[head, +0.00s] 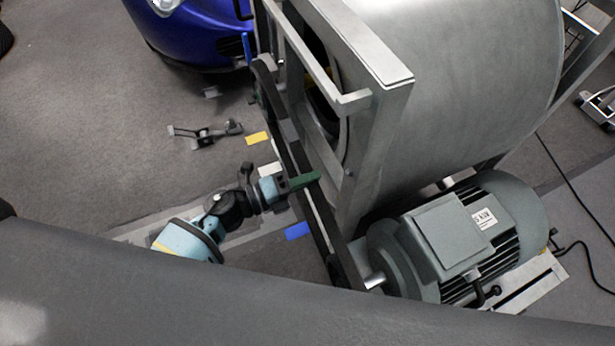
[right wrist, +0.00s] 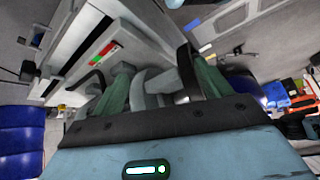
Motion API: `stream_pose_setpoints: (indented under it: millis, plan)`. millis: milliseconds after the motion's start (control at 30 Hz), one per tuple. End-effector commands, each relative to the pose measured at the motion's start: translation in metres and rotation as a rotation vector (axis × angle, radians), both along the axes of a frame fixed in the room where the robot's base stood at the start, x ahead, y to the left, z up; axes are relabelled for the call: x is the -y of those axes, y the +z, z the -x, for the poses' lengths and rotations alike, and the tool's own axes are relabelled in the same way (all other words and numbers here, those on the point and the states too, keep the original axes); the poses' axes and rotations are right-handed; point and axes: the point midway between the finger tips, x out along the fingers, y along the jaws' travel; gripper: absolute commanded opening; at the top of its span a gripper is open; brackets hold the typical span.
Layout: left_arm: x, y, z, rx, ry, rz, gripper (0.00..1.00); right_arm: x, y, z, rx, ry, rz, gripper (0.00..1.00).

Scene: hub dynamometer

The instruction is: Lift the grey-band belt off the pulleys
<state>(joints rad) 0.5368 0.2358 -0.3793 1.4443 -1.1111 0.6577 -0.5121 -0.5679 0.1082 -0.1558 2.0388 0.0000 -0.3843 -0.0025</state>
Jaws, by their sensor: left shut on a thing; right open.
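The belt (head: 323,232) is a long dark strip with a grey band (head: 289,130), running from the upper left beside the drum frame down to the motor's shaft end. My left gripper (head: 304,181) reaches in from the left, its green fingers across the belt's middle, shut on it. The pulleys are mostly hidden; the motor shaft (head: 375,281) shows near the belt's lower end. My right gripper (right wrist: 160,82) shows in the right wrist view with its two green fingers apart and nothing visibly held. It does not show in the head view.
A large steel drum (head: 455,70) and its frame (head: 372,130) stand right of the belt. A grey motor (head: 435,245) sits below. Yellow (head: 257,138) and blue (head: 297,231) cards lie on the floor. A blue car (head: 195,35) is at the top.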

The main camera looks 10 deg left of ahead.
Motion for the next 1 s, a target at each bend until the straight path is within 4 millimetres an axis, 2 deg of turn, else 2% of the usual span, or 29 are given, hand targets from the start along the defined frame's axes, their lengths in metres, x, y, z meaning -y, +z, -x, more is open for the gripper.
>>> stream_pose_setpoints:
  millis: [1000]
  plan:
    - [-0.0051, 0.0068, -0.0072, 0.001, 0.000, 0.000, 0.00, 0.0000, 0.0022, 0.0027, -0.004, 0.001, 0.000, 0.77]
